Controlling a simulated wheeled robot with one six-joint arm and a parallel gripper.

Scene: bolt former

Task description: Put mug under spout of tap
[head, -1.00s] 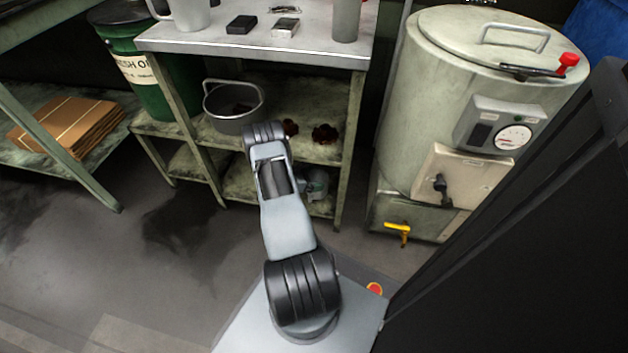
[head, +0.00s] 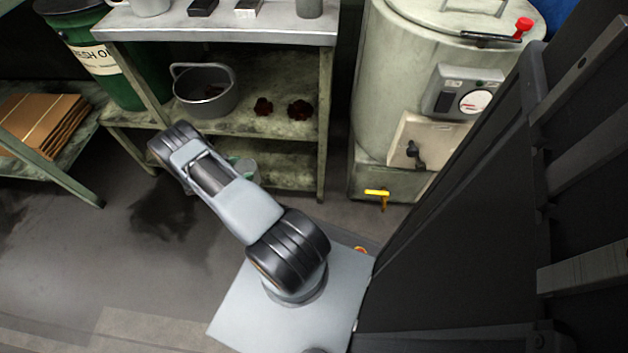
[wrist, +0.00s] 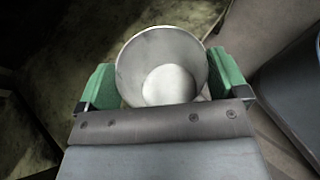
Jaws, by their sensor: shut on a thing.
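My gripper (wrist: 163,88) is shut on a pale grey mug (wrist: 165,62), with a green finger on each side of it. The wrist view looks into the mug's open mouth, and its inside looks empty. In the head view the mug and gripper show only in part behind my arm, in front of the bench's lower shelf. A yellow-handled tap (head: 377,193) is low on the front of the big metal boiler (head: 395,85), right of my gripper and apart from it. Its spout is too small to make out clearly.
A metal bench (head: 215,33) with shelves stands left of the boiler. A green drum (head: 128,75) and cardboard stack (head: 38,125) are further left. Floor before the boiler is open.

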